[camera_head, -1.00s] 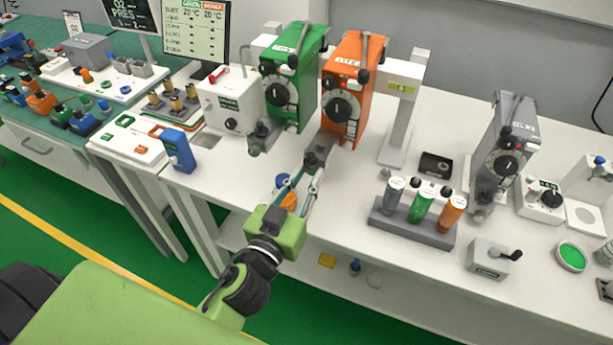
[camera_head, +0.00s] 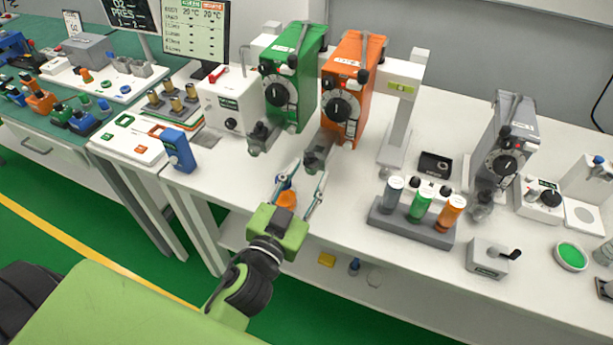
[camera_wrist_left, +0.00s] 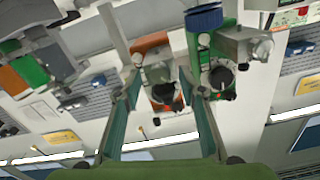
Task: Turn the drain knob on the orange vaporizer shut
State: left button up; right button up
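The orange vaporizer (camera_head: 354,78) stands on the white bench, right of the green vaporizer (camera_head: 297,72). A black dial (camera_head: 340,108) is on its front. A grey drain block (camera_head: 317,152) juts out low at its front; the drain knob's setting cannot be made out. My left gripper (camera_head: 311,168) is open, its fingers spread just in front of and below that block. In the left wrist view the orange vaporizer (camera_wrist_left: 150,43) appears beyond and between the fingers (camera_wrist_left: 160,82); nothing is seen held. My right gripper is not in view.
A rack of colored bottles (camera_head: 412,228) and a grey vaporizer (camera_head: 503,150) stand to the right. A blue box (camera_head: 178,150) sits at the left. Bench between blue box and gripper is clear.

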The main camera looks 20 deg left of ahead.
pick_arm(q)
jog(key=shift+s, duration=0.15)
jog(key=s, duration=1.1)
jog(key=shift+s+a, duration=0.15)
jog(key=shift+s, duration=0.25)
jog(key=shift+w+f, duration=0.1)
